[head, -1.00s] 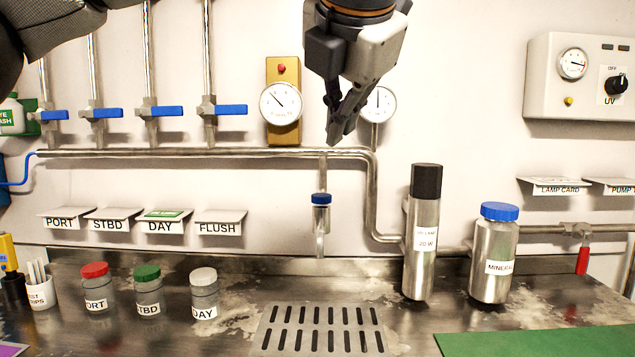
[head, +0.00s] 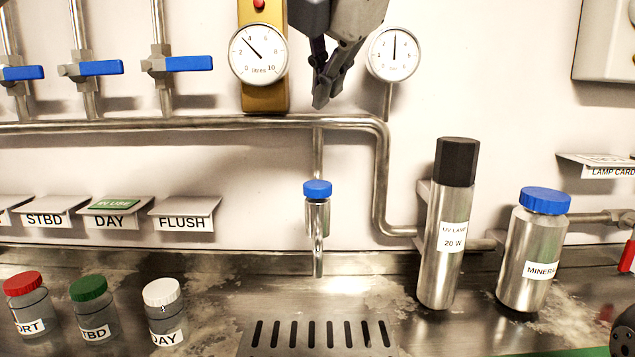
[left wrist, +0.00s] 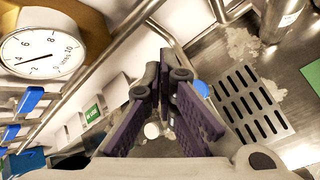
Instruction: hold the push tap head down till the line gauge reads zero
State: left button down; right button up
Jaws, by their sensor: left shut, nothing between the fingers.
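The push tap (head: 317,228) stands on a pipe above the steel counter, with a blue head (head: 317,189) on top. The blue head also shows in the left wrist view (left wrist: 201,88), to the right of the fingers. My left gripper (head: 322,101) is shut and empty, pointing down, above the tap head and clear of it. Its dark fingers show in the left wrist view (left wrist: 176,115). The line gauge (head: 395,53), on the pipe right of the gripper, has its needle about straight up.
A litres gauge (head: 258,54) on a brass plate reads about 3. Blue-handled valves (head: 189,63) line the pipe at left. A steel UV lamp (head: 446,230) and mineral bottle (head: 531,260) stand right of the tap. Three capped jars (head: 164,311) stand left. A drain grate (head: 320,338) lies in front.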

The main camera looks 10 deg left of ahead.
aim_at(324, 184)
pick_arm(q)
jog(key=shift+f, duration=4)
jog(key=shift+w+f, duration=0.1)
jog(key=shift+f, duration=0.35)
jog(key=shift+f, duration=0.55)
dwell(3.0)
